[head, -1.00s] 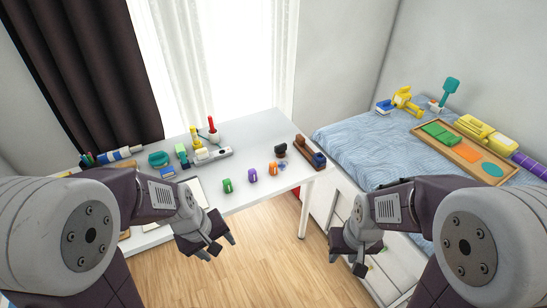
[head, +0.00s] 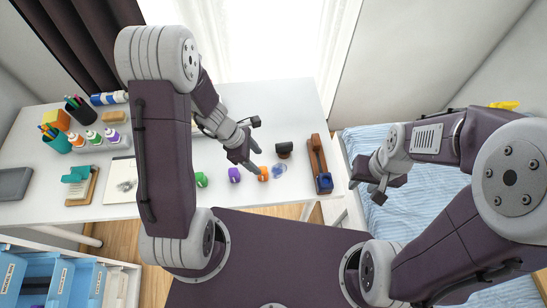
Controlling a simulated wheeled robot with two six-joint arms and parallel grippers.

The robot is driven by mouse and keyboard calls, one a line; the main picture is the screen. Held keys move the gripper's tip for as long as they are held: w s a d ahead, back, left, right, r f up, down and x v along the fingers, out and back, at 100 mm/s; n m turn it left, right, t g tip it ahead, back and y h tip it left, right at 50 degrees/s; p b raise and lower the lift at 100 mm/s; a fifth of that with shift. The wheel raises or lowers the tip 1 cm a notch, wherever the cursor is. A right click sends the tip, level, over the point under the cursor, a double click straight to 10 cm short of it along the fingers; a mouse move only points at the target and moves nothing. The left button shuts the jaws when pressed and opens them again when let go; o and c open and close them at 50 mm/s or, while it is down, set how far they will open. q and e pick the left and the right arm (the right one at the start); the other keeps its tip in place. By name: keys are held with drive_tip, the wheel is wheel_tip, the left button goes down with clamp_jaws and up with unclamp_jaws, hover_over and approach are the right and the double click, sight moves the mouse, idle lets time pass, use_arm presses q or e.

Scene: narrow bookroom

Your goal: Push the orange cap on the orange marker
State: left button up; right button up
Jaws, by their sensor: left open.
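A small orange cap-like piece (head: 263,174) stands near the front edge of the white desk, in line with a purple one (head: 234,175) and a green one (head: 201,180). A white bottle-shaped marker with orange on it (head: 77,140) stands at the desk's left, beside similar ones with green and purple. Which of the orange pieces is cap or marker is too small to tell surely. My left gripper (head: 258,137) is open and empty above the desk, just behind and above the orange piece. My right gripper (head: 364,192) looks open and empty, right of the desk by the bed.
A dark stamp (head: 284,149) and a brown holder with a blue item (head: 319,165) stand right of the orange piece. Pen cups (head: 78,109), a notepad (head: 122,180) and a teal item (head: 77,174) fill the left. My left arm hides the desk's middle.

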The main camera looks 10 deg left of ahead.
use_arm(q)
drive_tip(key=f, duration=0.1)
drive_tip(key=f+b, duration=0.1)
drive_tip(key=s+f+b, duration=0.1)
drive_tip(key=shift+d+f, duration=0.25)
drive_tip(key=shift+f, duration=0.1)
drive_tip(key=shift+w+d+f, duration=0.15)
drive_tip(key=x, duration=0.1)
drive_tip(key=b+x, duration=0.1)
drive_tip(key=x, duration=0.1)
drive_tip(key=b+x, duration=0.1)
drive_tip(key=shift+a+f, duration=0.3)
drive_tip(key=shift+w+d+f, duration=0.1)
drive_tip(key=shift+d+f, duration=0.15)
drive_tip(key=shift+f, duration=0.05)
drive_tip(key=shift+r, duration=0.1)
drive_tip(key=shift+c, duration=0.6)
clamp_jaws()
use_arm(e)
drive_tip(key=f, duration=0.2)
drive_tip(key=s+f, duration=0.1)
drive_tip(key=shift+s+a+f, duration=0.1)
drive_tip(key=shift+a+f, duration=0.15)
drive_tip(key=shift+a, duration=0.05)
